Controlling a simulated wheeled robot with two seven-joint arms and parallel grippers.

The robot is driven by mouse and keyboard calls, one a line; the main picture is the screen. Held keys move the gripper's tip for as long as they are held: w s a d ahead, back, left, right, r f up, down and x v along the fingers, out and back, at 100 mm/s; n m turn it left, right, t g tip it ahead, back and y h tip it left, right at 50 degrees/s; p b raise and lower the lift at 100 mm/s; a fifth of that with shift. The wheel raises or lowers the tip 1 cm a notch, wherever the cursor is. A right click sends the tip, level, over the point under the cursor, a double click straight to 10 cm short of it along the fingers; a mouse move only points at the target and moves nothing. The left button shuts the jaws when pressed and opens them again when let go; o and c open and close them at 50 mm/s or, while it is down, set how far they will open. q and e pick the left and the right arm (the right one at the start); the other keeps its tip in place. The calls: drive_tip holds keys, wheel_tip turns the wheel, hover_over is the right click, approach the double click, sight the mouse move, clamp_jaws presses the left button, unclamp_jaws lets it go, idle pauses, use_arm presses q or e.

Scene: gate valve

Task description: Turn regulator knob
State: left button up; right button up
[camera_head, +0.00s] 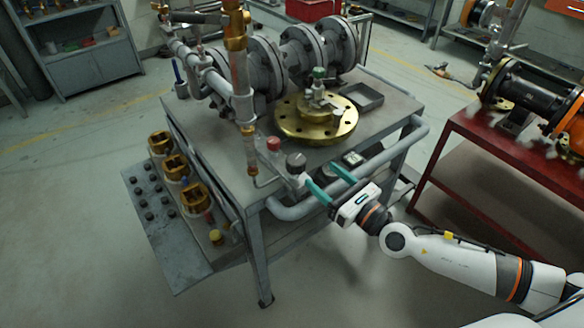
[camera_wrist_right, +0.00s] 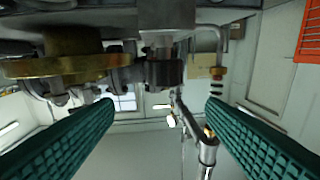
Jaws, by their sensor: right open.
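A black round knob (camera_head: 296,161) sits on a small grey fitting at the table's front edge, in the head view. A dark ridged cylinder, likely this knob (camera_wrist_right: 163,73), shows in the right wrist view between and beyond the teal fingers. My right gripper (camera_head: 320,174) is open and empty, with its two teal fingers pointing toward the knob from the right. The fingers also flank the middle of the right wrist view (camera_wrist_right: 160,105) and appear apart from the knob. My left gripper is not in view.
A smaller red knob (camera_head: 274,143) stands just left of the black one. A brass flange (camera_head: 316,122) lies behind, and a grey pipe rail (camera_head: 372,171) runs along the table front. A vertical pipe (camera_head: 243,98) rises left.

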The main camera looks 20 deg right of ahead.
sight(290, 156)
drive_tip(key=shift+n+g+y, duration=0.4)
drive_tip(key=shift+n+g, duration=0.2)
drive_tip(key=x, duration=0.3)
drive_tip(key=p+x, duration=0.1)
drive_tip(key=x, duration=0.3)
drive_tip(key=p+x, duration=0.1)
drive_tip(key=x, duration=0.2)
drive_tip(key=shift+w+f, duration=0.2)
drive_tip(key=shift+f, duration=0.1)
drive_tip(key=shift+w+a+p, duration=0.3)
drive_tip(key=shift+w, duration=0.1)
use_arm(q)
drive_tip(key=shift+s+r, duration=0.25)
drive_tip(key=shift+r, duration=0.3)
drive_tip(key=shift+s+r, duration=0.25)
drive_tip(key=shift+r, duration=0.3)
